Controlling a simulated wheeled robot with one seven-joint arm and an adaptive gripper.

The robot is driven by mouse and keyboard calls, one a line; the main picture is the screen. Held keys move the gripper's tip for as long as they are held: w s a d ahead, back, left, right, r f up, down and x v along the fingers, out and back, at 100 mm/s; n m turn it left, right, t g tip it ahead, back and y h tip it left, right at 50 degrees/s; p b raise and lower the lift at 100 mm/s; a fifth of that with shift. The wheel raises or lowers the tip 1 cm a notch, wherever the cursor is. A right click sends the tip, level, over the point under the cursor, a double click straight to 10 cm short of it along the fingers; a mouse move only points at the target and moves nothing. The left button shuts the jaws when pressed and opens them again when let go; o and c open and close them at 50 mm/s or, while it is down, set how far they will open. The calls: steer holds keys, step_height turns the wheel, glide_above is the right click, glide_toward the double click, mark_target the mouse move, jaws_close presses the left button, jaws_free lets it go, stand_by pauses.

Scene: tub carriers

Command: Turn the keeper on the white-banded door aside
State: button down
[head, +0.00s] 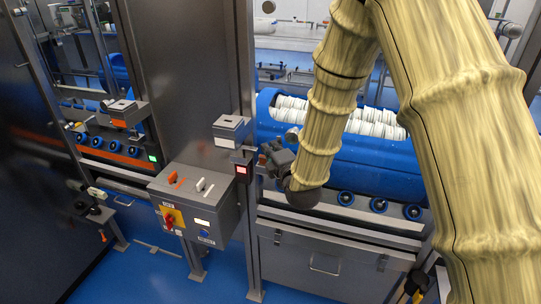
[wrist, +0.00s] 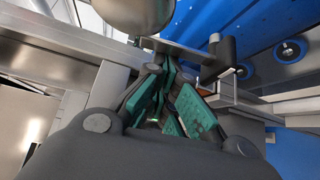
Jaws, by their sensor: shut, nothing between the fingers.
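The white-banded box (head: 228,142) sits on the post beside the right-hand opening, above a red-lit indicator (head: 241,170). My gripper (head: 275,155) is at that opening's left edge, just right of the indicator. In the wrist view, my gripper (wrist: 168,78) has its teal-padded fingers drawn together, with nothing held. A flat grey bar (wrist: 182,48) with an upright black peg (wrist: 223,52) lies just beyond the fingertips; it looks like the keeper. I cannot tell whether the fingers touch it. In the head view, my gripper and arm hide most of that spot.
A blue drum (head: 375,165) with white rolls lies behind my arm. A control box (head: 195,200) with a red switch stands left of the post. An orange-banded box (head: 122,115) marks the left opening, beside a green light (head: 152,157). A rounded metal part (wrist: 135,12) hangs close above the fingers.

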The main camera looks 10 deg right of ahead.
steer(key=m+b, duration=0.1)
steer(key=b, duration=0.1)
steer(key=shift+s+d+t+y+b, duration=0.1)
steer(key=shift+d+t+y+b, duration=0.2)
steer(key=shift+t+b, duration=0.1)
steer(key=shift+d+r+m, duration=0.1)
steer(key=shift+r+m, duration=0.1)
steer(key=shift+m, duration=0.1)
steer(key=shift+b, duration=0.3)
